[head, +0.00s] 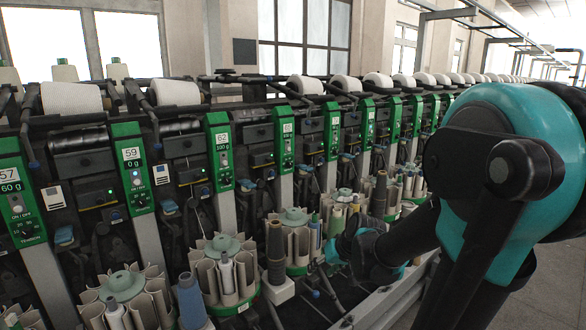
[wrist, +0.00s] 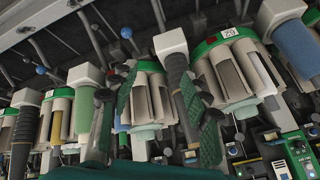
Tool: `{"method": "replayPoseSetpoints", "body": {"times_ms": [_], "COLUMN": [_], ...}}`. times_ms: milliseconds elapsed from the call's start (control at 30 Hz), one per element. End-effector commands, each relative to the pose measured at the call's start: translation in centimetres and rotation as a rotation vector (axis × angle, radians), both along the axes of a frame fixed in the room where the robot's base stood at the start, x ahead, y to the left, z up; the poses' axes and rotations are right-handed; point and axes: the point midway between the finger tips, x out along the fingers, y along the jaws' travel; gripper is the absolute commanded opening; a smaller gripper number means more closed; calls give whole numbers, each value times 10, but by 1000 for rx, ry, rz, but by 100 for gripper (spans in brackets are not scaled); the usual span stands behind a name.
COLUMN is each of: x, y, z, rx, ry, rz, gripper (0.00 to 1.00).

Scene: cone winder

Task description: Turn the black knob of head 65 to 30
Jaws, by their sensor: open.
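Green head panels (head: 140,172) run along the machine, each with a number label and some with a black tension knob (head: 139,200) visible low down. Labels 57 and 59 are readable at the left. My gripper (head: 352,246) is low in front of the magazines in the head view, partly hidden by my arm. In the wrist view its two green-padded fingers (wrist: 157,98) are spread apart with nothing between them. Green panels (wrist: 300,152) show at the lower right there.
Round magazines with pale bobbin pockets (head: 222,268) stand in front of the heads, close to my gripper. Dark and blue upright bobbins (head: 190,300) stick up between them. White yarn cones (head: 176,92) line the top. Open floor (head: 555,285) lies at the right.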

Motion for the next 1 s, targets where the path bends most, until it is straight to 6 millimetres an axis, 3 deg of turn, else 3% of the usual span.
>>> {"method": "replayPoseSetpoints", "body": {"times_ms": [33,300,467,600,800,1000], "x": [26,159,236,298,362,387], "y": [6,28,21,3,-28,-44], "z": [11,68,98,120,138,144], "rx": [48,300,431,533,635,675], "ry": [-29,-236,-379,-507,-656,-718], "rz": [12,63,58,35,-16,-44], "gripper": [46,46,46,46,46,46]}}
